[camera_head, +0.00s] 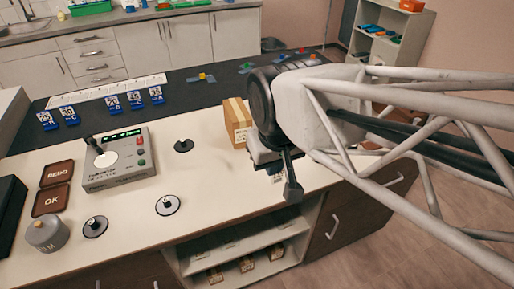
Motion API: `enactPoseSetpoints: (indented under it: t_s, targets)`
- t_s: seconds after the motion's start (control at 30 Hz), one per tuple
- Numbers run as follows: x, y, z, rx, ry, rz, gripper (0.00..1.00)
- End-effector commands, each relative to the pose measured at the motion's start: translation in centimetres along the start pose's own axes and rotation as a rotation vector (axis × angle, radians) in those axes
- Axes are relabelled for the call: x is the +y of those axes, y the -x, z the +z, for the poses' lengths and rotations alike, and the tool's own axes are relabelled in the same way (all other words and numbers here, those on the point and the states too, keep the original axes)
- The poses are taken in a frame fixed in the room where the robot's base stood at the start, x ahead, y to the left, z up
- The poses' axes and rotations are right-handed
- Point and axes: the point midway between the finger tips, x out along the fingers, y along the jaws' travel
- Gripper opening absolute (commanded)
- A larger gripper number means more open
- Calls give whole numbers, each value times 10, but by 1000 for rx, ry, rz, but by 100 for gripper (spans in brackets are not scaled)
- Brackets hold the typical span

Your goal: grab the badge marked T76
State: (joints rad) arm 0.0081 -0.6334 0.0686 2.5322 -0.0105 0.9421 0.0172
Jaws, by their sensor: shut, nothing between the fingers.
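Several small blue stands with white marked cards (111,103) stand on the dark strip at the back left. Their marks are small, and I cannot read T76 on any of them. My gripper (291,190) is at the right, over the counter's front edge, with its fingers pointing down. It is shut and empty, well to the right of the blue stands. A small pale marked patch (276,196) shows just beside the fingers, partly hidden; I cannot tell what it is.
A cardboard box (236,122) stands just left of my gripper. A grey control box with a joystick (118,160), round black-knobbed discs (167,205), brown REDO and OK pads (52,199) and a grey cylinder (46,234) occupy the left counter. Open shelves (240,240) lie below.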

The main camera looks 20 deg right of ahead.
Motion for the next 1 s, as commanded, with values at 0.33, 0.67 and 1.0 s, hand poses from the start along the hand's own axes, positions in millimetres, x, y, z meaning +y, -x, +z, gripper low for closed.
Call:
enactPoseSetpoints:
  t_s: [0.33, 0.67, 1.0]
  targets:
    - [0, 0, 0, 0, 0, 0, 6]
    - [0, 0, 0, 0, 0, 0, 57]
    - [0, 0, 0, 0, 0, 0, 79]
